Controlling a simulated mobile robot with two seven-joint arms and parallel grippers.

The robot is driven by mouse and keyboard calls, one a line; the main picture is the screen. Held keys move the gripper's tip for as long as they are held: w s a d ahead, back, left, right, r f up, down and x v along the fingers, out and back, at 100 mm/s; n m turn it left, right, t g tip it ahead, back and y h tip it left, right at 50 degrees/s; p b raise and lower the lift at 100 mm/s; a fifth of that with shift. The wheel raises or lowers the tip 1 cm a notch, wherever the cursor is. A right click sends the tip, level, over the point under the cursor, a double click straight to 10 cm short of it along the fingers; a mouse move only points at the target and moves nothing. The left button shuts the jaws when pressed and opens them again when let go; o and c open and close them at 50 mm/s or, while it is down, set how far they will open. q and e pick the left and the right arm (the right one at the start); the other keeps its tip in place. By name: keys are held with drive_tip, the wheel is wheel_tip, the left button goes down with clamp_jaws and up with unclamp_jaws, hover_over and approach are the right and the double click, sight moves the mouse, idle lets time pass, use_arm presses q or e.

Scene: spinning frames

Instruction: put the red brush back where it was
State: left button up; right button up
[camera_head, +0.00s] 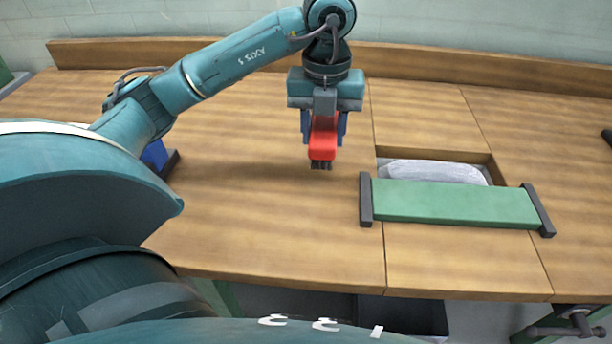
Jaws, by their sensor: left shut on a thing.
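My left gripper (324,122) is shut on the red brush (323,143), with its blue-grey fingers on either side of it. The brush points down, its dark bristles (321,165) at the lower end. It appears to hang over the bare wooden workbench (250,200), left of the recess; whether the bristles touch the wood I cannot tell. My right gripper is not in view.
A green board (455,203) with dark end bars lies across the front of a recess in the bench, which holds something pale and wrapped (435,172). A blue thing (154,155) shows partly behind my left arm. A wooden ledge (430,64) runs along the back. The bench's middle left is clear.

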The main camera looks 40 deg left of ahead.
use_arm(q)
drive_tip(key=shift+f, duration=0.15)
wheel_tip(320, 180, down, 5)
drive_tip(key=shift+s+f+b, duration=0.1)
drive_tip(key=shift+f+b, duration=0.05)
drive_tip(key=shift+b, duration=0.45)
wheel_tip(320, 180, down, 4)
drive_tip(key=shift+f, duration=0.15)
drive_tip(key=shift+f, duration=0.2)
drive_tip(key=o, duration=0.9)
drive_tip(key=shift+o, duration=0.2)
